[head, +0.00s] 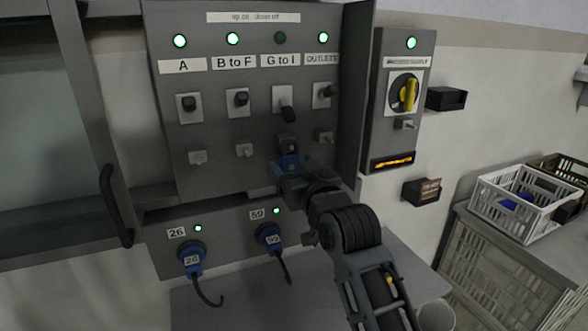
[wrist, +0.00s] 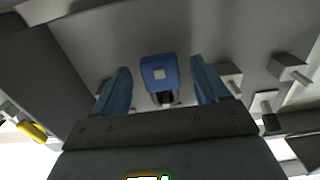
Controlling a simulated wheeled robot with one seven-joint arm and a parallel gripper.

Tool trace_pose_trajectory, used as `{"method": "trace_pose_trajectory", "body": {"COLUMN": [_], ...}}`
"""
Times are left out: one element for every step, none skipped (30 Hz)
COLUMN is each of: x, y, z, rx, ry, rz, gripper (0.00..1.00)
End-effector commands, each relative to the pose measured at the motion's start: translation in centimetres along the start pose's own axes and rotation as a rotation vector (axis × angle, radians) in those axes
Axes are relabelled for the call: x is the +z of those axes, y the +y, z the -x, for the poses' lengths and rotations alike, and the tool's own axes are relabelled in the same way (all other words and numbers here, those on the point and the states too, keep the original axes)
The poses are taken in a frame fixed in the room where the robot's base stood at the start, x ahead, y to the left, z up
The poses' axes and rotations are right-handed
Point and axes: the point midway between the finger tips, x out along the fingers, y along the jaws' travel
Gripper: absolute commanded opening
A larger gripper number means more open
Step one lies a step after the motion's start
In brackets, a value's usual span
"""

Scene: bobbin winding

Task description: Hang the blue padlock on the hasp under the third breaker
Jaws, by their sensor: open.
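The blue padlock (wrist: 159,72) stands between my gripper's two spread blue fingers in the wrist view, with a visible gap on each side. In the head view the padlock (head: 289,160) is at the hasp position under the third breaker (head: 286,105), labelled G to I. A dark shackle-like shape shows just above it; whether it passes through the hasp I cannot tell. The third breaker's handle points down and its lamp (head: 280,38) is dark. My gripper (head: 286,172) is open around the padlock, close to the panel, and partly hides it.
A yellow rotary switch (head: 408,93) is on the box at right. Two blue plugs (head: 191,256) (head: 269,237) sit below. A cabinet door with a black handle (head: 116,205) stands at left.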

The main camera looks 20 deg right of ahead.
Motion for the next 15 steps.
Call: {"method": "trace_pose_trajectory", "body": {"x": [0.0, 0.0, 0.0, 0.0, 0.0, 0.1, 0.1, 0.1, 0.2, 0.1, 0.2, 0.2, 0.2, 0.2, 0.2], "y": [0.0, 0.0, 0.0, 0.0, 0.0, 0.0, 0.0, 0.0, 0.0, 0.0, 0.0, 0.0, 0.0, 0.0, 0.0], "z": [0.0, 0.0, 0.0, 0.1, 0.1, 0.4, 0.6, 1.0, 1.5, 1.9, 2.4, 3.1, 3.6, 4.2, 4.8], "rx": [0.0, 0.0, 0.0, 0.0, 0.0, 0.0, 0.0, 0.0, 0.0, 0.0, 0.0, 0.0, 0.0, 0.0, 0.0], "ry": [0.001, 0.001, 0.0, 0.0, 0.0, 0.0, 0.0, 0.0, 0.0, 0.002, 0.001, 0.0, 0.0, 0.0, 0.001], "rz": [0.0, 0.0, 0.0, 0.0, 0.0, 0.0, 0.001, 0.001, 0.001, 0.001, 0.001, 0.001, 0.001, 0.001, 0.001], "gripper": [0.74, 0.74, 0.74, 0.74, 0.74, 0.74, 0.74, 0.74, 0.74, 0.74, 0.74, 0.74, 0.74, 0.74, 0.74]}}
